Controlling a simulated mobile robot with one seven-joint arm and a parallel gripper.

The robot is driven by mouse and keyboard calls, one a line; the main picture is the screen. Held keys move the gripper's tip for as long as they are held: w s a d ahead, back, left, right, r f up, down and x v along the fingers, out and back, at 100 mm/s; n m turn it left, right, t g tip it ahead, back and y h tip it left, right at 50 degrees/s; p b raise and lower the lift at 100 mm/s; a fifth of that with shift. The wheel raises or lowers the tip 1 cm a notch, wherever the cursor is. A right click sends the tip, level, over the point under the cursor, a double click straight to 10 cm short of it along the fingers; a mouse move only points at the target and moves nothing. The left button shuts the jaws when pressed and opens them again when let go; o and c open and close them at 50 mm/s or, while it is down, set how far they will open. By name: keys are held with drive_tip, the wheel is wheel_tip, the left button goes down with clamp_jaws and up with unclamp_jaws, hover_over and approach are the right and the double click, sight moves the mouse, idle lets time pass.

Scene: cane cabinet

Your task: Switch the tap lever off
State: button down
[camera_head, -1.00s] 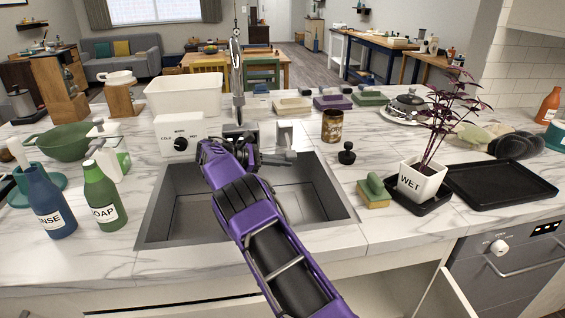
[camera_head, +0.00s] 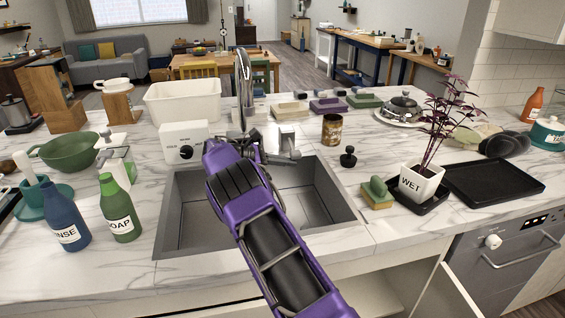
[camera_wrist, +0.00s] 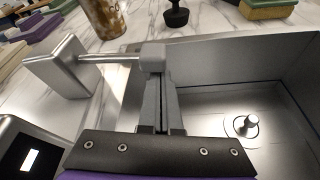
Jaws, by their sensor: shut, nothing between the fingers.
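The tall chrome tap spout (camera_head: 243,80) stands behind the sink (camera_head: 165,215) in the head view. Right of its base is a square metal block (camera_head: 287,137), which also shows at left in the wrist view (camera_wrist: 57,66). A thin metal rod (camera_wrist: 108,58), seemingly the tap lever, runs from this block towards my gripper. My gripper (camera_head: 296,156) is over the back part of the sink. In the wrist view its shut fingertips (camera_wrist: 153,60) are at the rod's far end; I cannot tell whether they press on it. My arm hides the tap's base.
A white box with a dial (camera_head: 184,142) stands left of the tap. Soap (camera_head: 120,208) and rinse (camera_head: 64,214) bottles stand left. The sink basin is clear apart from its drain (camera_wrist: 243,125).

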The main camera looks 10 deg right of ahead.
sight(295, 153)
drive_tip(key=shift+s+r+p, duration=0.2)
drive_tip(key=shift+r+p, duration=0.8)
drive_tip(key=shift+r, duration=0.75)
drive_tip(key=shift+w+r+p, duration=0.2)
drive_tip(key=shift+r+p, duration=0.45)
drive_tip(key=shift+r, duration=0.35)
drive_tip(key=shift+w+r, duration=0.1)
drive_tip(key=shift+r, duration=0.25)
drive_tip(key=f+v, duration=0.1)
drive_tip(key=v, duration=1)
drive_tip(key=shift+s+a, duration=0.2)
drive_tip(key=shift+a, duration=0.25)
